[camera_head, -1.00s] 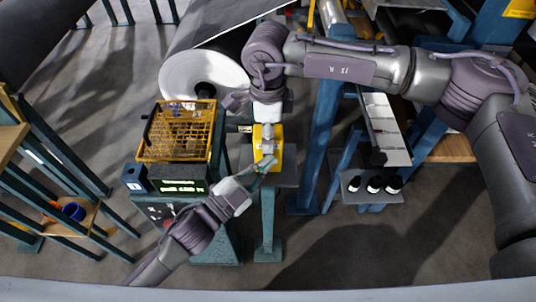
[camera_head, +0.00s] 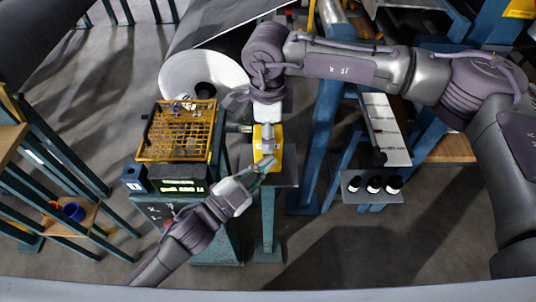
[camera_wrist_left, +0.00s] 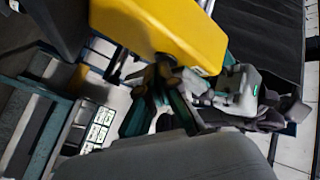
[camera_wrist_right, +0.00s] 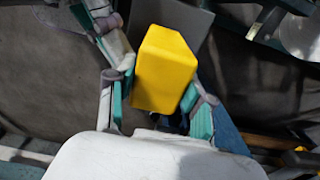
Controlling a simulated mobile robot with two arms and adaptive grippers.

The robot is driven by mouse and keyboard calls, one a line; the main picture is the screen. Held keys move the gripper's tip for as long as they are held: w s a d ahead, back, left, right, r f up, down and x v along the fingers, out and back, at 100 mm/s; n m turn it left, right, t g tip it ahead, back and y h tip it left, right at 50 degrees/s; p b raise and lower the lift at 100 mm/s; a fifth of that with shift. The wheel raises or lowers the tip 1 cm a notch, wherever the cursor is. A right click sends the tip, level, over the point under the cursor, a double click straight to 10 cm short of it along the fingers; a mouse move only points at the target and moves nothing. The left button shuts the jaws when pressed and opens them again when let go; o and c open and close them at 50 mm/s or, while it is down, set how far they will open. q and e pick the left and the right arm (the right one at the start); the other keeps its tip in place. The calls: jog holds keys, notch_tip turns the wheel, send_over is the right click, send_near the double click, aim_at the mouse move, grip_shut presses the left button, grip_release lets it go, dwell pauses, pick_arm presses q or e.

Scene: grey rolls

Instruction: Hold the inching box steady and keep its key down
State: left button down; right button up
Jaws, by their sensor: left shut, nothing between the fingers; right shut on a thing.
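The yellow inching box (camera_head: 276,158) stands on a small grey stand right of the control cabinet, below the large roll. My right gripper (camera_head: 268,142) comes down from above and is shut on the box. In the right wrist view its fingers lie along both sides of the box (camera_wrist_right: 165,70). My left gripper (camera_head: 262,167) is shut and empty, its tips at the lower end of the box. In the left wrist view the box (camera_wrist_left: 165,30) is close above the shut fingers (camera_wrist_left: 160,85). The key is hidden, so I cannot tell whether it is down.
An orange wire basket (camera_head: 180,130) and a green-lit display (camera_head: 182,187) are on the cabinet left of the box. A large white-ended roll (camera_head: 195,75) is behind. Blue posts (camera_head: 318,140) and a shelf with black-topped bottles (camera_head: 373,188) stand to the right.

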dwell(0.8)
pick_arm(q)
jog(key=shift+s, duration=0.95)
jog(key=s, duration=0.5)
pick_arm(e)
jog(key=o, duration=1.5)
jog(key=shift+r, duration=0.15)
